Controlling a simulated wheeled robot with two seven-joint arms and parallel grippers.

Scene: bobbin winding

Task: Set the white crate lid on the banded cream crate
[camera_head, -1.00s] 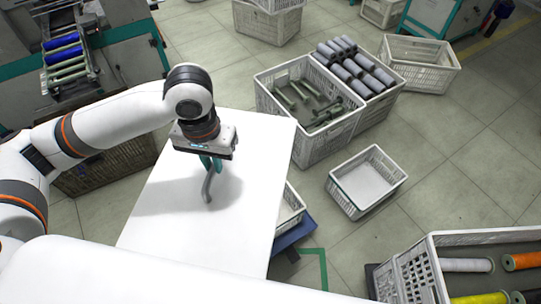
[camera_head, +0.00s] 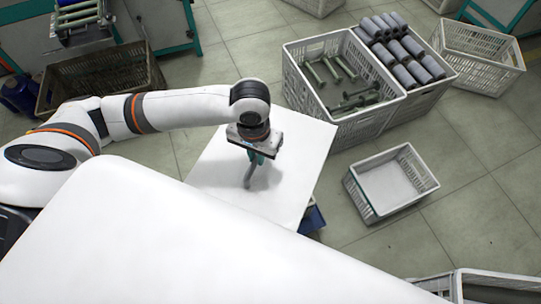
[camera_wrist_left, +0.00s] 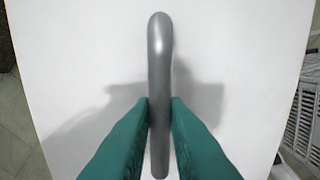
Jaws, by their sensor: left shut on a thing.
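The white lid (camera_head: 302,150) is a flat panel with a grey bent handle (camera_head: 248,176) standing on it. My left gripper (camera_head: 255,160) is shut on this handle, above the lid. In the left wrist view, the two green fingers (camera_wrist_left: 160,110) press on both sides of the handle, with the lid's white face (camera_wrist_left: 90,60) behind it. A small pale crate (camera_head: 428,184) with a thin green band on its left side stands open on the floor, right of the lid. It looks like the banded crate. The lid hangs apart from it. My right gripper is not in view.
An empty crate (camera_head: 490,72) is at the back right, and a brown crate (camera_head: 100,75) at the back left. Part of something blue (camera_head: 312,220) shows beside the lid. Floor right of the small crate is clear.

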